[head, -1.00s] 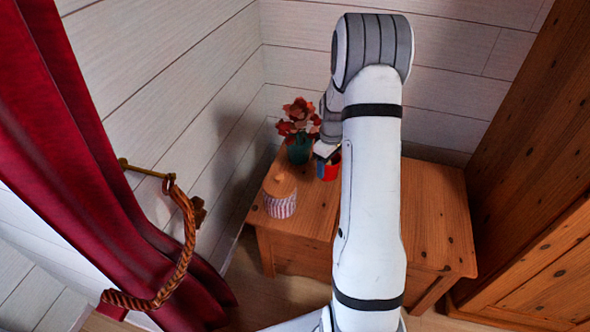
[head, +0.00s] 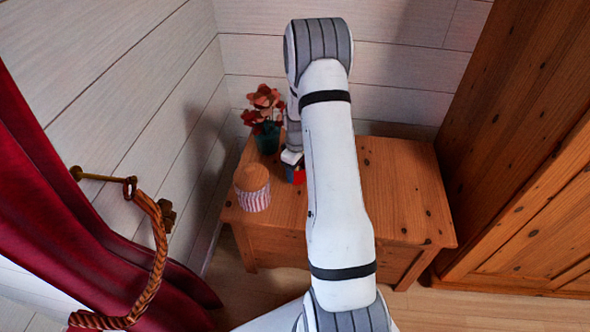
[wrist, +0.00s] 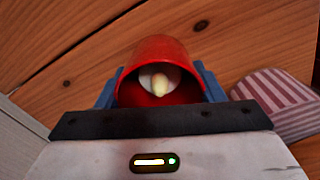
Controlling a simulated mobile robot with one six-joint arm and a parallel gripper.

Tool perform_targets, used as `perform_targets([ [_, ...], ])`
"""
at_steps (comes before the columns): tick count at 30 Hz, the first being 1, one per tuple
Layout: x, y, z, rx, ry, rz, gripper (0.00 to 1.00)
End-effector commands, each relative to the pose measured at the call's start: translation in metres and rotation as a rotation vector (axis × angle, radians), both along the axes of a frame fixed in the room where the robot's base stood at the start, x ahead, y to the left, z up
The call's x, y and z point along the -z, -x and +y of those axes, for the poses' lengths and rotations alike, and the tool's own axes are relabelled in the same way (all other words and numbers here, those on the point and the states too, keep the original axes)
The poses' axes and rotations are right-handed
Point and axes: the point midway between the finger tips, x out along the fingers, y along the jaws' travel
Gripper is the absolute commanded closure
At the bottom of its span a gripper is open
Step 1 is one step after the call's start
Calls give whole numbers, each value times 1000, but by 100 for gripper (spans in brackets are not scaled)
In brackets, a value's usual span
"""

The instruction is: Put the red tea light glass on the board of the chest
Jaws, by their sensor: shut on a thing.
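The red tea light glass (wrist: 164,52) is between the two blue fingers of my gripper (wrist: 160,88) in the wrist view. A pale candle shows inside it. My gripper is shut on the glass. In the head view the red glass (head: 299,176) shows partly beside my arm, with my gripper (head: 291,172) at it. It is over the left part of the wooden chest (head: 400,190). Whether the glass touches the board cannot be told.
A green vase with red flowers (head: 267,138) stands behind. The chest's right part is clear. A red curtain (head: 60,210) hangs left.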

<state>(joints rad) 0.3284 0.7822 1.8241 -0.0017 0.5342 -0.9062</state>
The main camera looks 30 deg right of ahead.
Motion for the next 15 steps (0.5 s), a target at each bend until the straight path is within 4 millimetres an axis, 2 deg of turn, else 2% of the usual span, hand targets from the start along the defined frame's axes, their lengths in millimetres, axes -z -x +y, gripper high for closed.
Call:
perform_targets([
  [6,3,0,0,-1,0,0,65],
  [7,3,0,0,-1,0,0,38],
  [15,2,0,1,-1,0,0,17],
])
